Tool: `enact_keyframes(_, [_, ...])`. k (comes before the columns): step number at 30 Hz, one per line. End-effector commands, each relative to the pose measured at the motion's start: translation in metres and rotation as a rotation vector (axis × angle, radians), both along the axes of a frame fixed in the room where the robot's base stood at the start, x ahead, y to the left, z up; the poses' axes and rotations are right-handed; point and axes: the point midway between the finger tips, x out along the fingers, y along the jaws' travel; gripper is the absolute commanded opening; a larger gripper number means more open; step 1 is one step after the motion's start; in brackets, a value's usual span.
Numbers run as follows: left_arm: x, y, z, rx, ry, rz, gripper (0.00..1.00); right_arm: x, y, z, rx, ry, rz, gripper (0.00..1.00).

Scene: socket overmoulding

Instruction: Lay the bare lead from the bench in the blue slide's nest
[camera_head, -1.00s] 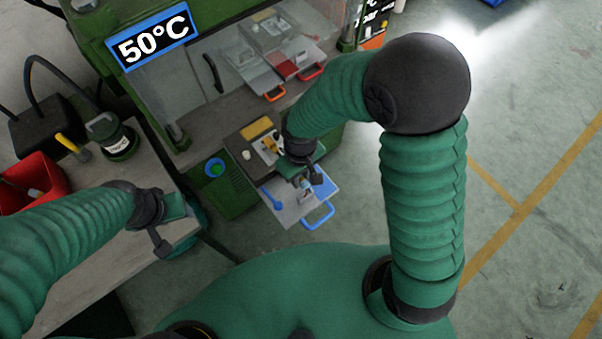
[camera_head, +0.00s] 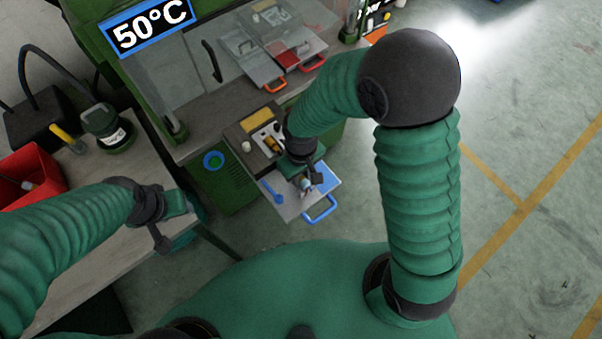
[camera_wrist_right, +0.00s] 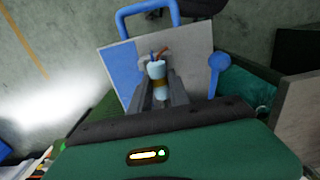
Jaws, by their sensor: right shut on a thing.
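The blue slide (camera_head: 294,211) is a pale plate with a blue handle and blue parts, pulled out towards me. It also shows in the wrist view (camera_wrist_right: 192,60). My right gripper (camera_head: 306,187) is over the slide, fingers pointing down at it. In the wrist view it (camera_wrist_right: 158,88) is shut on the lead (camera_wrist_right: 157,70), a pale cylindrical piece with a brownish band and red and blue wire ends. I cannot tell whether the lead touches the plate; the nest is not clearly visible. My left gripper (camera_head: 167,232) is above the bench edge, its jaw gap unclear.
The bench (camera_head: 88,228) at left holds a red bin (camera_head: 30,175) and a dark green pot (camera_head: 105,128). The green machine with its 50°C sign (camera_head: 150,25) stands behind. A red-handled slide (camera_head: 310,60) is further back. Open floor lies to the right.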

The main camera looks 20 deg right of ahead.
Motion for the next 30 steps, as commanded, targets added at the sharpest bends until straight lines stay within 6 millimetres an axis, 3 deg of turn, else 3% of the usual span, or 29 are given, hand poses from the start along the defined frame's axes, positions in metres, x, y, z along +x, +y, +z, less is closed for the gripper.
enact_keyframes(1, [0.000, 0.000, 0.000, 0.000, 0.000, 0.000, 0.46, 0.000, 0.000, 0.000, 0.000, 0.000, 0.000, 0.26])
enact_keyframes(6, [0.000, 0.000, 0.000, 0.000, 0.000, 0.000, 0.46, 0.000, 0.000, 0.000, 0.000, 0.000, 0.000, 0.47])
enact_keyframes(17, [0.000, 0.000, 0.001, 0.000, 0.000, 0.000, 0.46, 0.001, 0.000, 0.006, 0.001, -0.003, -0.001, 0.47])
enact_keyframes(20, [0.000, 0.000, 0.003, 0.000, 0.000, 0.000, 0.46, 0.002, 0.000, 0.022, 0.002, -0.006, -0.002, 0.47])
enact_keyframes(30, [0.000, 0.000, 0.014, 0.000, 0.000, 0.000, 0.46, 0.002, 0.000, 0.120, 0.001, -0.007, -0.001, 0.47])
